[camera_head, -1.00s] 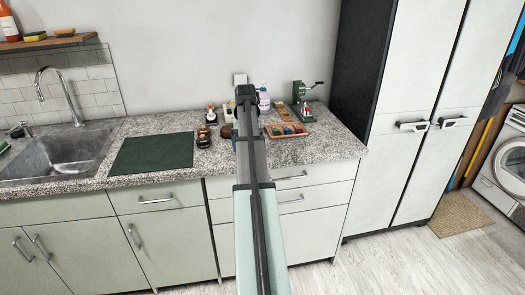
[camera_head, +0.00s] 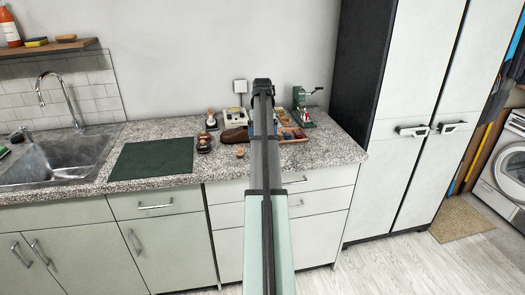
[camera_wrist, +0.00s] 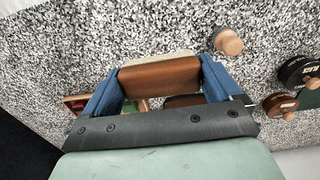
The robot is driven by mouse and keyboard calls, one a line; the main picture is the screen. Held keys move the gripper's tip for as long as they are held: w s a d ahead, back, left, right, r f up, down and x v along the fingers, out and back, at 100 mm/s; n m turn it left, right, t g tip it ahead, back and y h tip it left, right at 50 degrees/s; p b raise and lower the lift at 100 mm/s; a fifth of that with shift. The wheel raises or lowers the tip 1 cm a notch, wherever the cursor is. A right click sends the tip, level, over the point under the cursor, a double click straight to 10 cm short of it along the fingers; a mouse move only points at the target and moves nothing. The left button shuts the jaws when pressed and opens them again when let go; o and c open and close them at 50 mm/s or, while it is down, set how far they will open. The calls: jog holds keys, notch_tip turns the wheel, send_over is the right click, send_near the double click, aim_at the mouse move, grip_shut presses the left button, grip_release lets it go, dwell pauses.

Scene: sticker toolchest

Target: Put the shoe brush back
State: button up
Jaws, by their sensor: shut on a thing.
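My gripper (camera_wrist: 158,82) is shut on the shoe brush (camera_wrist: 160,76), a brown wooden block with a pale bristle edge. The blue fingers clasp it at its two ends in the wrist view. It is held above the speckled counter, at what height I cannot tell. In the head view my arm hides the brush and the fingertips. A wooden tray (camera_head: 294,139) with coloured items lies just right of my arm, partly covered by it. The tray also shows in the wrist view (camera_wrist: 74,101), partly behind the left finger.
A brown shoe (camera_head: 235,135) and a small wooden-handled piece (camera_head: 239,152) lie left of my arm. Round tins (camera_wrist: 300,70) stand farther left on the counter. A green machine (camera_head: 305,98) stands behind the tray. The green mat (camera_head: 152,157) is clear.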

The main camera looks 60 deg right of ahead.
jog(key=shift+f, duration=3.35)
jog(key=shift+f, duration=0.15)
jog(key=o, duration=0.7)
notch_tip(320, 180, up, 12)
jog(key=shift+a+r, duration=0.1)
jog(key=shift+r, duration=0.1)
